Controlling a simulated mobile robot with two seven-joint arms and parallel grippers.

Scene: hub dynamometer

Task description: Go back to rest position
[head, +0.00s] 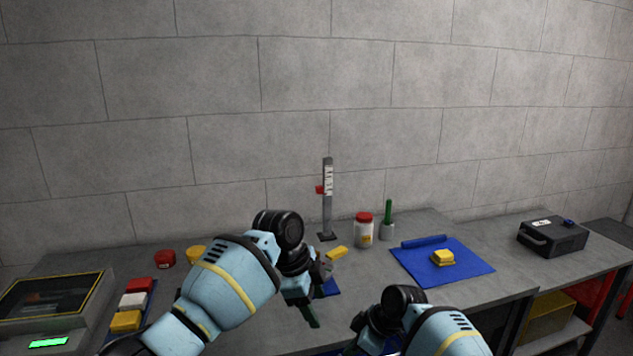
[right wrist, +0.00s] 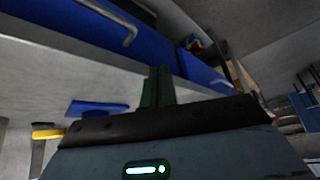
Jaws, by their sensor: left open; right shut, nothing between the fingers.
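My left gripper (head: 314,292) is over the middle of the grey bench (head: 240,315), fingers apart and empty.
Behind the grippers stand a height gauge (head: 327,205), a red-lidded jar (head: 364,231) and a green-handled tool (head: 388,218). A blue mat (head: 475,266) with a yellow block (head: 443,257) lies right. A black box (head: 552,235) stands far right, a display machine (head: 55,310) far left. Blue drawers (right wrist: 80,32) show close by.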

